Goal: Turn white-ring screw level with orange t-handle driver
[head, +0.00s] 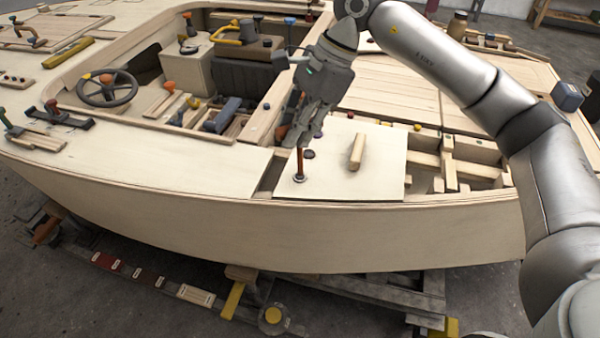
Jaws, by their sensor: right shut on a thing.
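My right gripper (300,143) comes in from the upper right and points down over a light plywood panel (375,180) on the near deck. It is shut on the orange t-handle driver; the driver's orange-brown shaft (300,162) shows below the fingers and stands about upright. Its handle is mostly hidden by the fingers. The shaft's lower end meets the white-ring screw (299,178), a dark spot with a pale ring near the panel's front left corner. Whether the screw head is level with the panel is too small to tell. My left gripper is out of view.
A wooden block (357,152) stands on the panel, right of the driver. A dark round fitting (309,155) lies just behind the shaft. Open framing (455,165) is to the right. The cockpit with a steering wheel (107,88) is at left.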

